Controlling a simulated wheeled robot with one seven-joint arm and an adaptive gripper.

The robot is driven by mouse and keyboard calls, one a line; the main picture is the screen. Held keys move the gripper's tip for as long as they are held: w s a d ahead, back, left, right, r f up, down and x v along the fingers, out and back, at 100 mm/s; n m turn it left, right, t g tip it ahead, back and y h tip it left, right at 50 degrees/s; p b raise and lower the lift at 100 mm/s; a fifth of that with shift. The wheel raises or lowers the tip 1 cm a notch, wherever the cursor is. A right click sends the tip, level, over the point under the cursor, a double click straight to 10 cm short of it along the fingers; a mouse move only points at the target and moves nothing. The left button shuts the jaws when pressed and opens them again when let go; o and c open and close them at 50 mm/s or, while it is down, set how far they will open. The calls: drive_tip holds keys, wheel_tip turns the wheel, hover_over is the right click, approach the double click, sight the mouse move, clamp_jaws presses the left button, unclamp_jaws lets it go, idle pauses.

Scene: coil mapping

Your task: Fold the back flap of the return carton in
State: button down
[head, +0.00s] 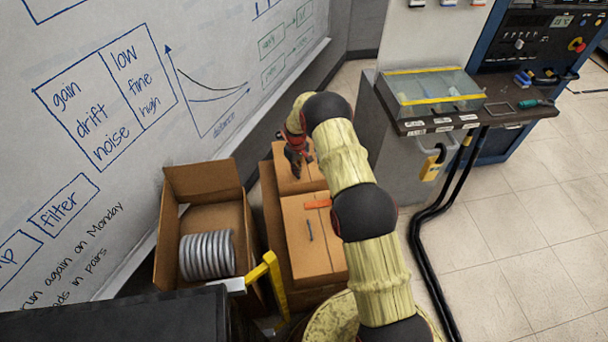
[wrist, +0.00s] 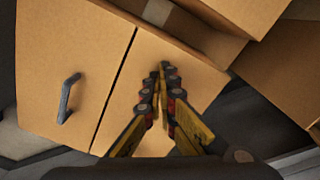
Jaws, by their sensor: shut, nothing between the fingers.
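A closed-looking brown carton (head: 308,255) stands in the middle of the head view. Its top shows two flat panels with a narrow dark seam between them. The near panel (wrist: 50,50) carries a small dark handle (wrist: 67,98). The far panel (wrist: 140,75), at the back, lies about level with the near one. My gripper (head: 296,168) is shut and empty, pointing down over the far panel. In the wrist view its fingertips (wrist: 163,68) are over this panel, close to it; I cannot tell whether they touch.
An open carton (head: 168,240) with a grey coil (head: 207,255) stands to the left, by the whiteboard (head: 130,160). A yellow bracket (head: 277,285) is at the front. A bench (head: 400,125) with a clear-lidded case (head: 433,92) stands right. Black cables (head: 432,275) cross the floor.

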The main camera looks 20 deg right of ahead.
drive_tip(key=shift+s+f, duration=0.25)
drive_tip(key=shift+f, duration=0.25)
drive_tip(key=shift+w+d+r+p, duration=0.15)
drive_tip(key=shift+r+p, duration=0.7)
drive_tip(key=shift+r, duration=0.85)
wheel_tip(320, 180, up, 7)
drive_tip(key=p, duration=0.3)
drive_tip(key=shift+f, duration=0.1)
drive_tip(key=s+f+m+g, duration=0.1)
drive_tip(key=s+f+m, duration=0.1)
drive_tip(key=s, duration=0.4)
drive_tip(key=s+a+r+t, duration=0.2)
drive_tip(key=s+r, duration=1)
drive_tip(key=r, duration=0.4)
drive_tip(key=s+a+r+m+t, duration=0.1)
drive_tip(key=s+a+r+t, duration=0.1)
drive_tip(key=s+r, duration=1.1)
drive_tip(key=s+a+r+t, duration=0.2)
drive_tip(key=s+a+r, duration=0.2)
drive_tip(key=s+r, duration=0.9)
wheel_tip(320, 180, up, 7)
drive_tip(key=shift+a+f+m+t, duration=0.2)
drive_tip(key=shift+a+m+t, duration=0.1)
drive_tip(key=shift+m, duration=0.1)
